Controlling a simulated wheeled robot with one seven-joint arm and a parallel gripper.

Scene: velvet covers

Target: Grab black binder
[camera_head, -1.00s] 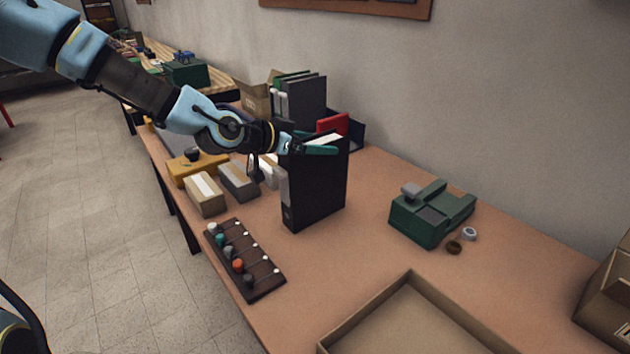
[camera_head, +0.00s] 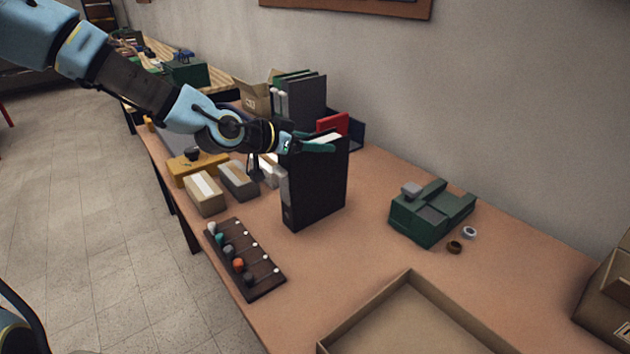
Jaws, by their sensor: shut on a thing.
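The black binder (camera_head: 316,188) stands upright on the brown table, in the middle of the view. Its pale label shows on the narrow spine at the left, and white paper edges show at its top. My gripper (camera_head: 318,145) reaches in from the left at the binder's upper end. Its green fingers are shut on the binder near the top; one finger lies across the near upper side, and the other is mostly hidden. I cannot see a gap between the binder's bottom and the table.
Behind stand grey and green binders (camera_head: 303,97) and a red item (camera_head: 333,123). Small boxes (camera_head: 205,194) and a peg board (camera_head: 245,260) lie to the left. A green device (camera_head: 431,213) is at the right, an open cardboard tray (camera_head: 367,318) in front.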

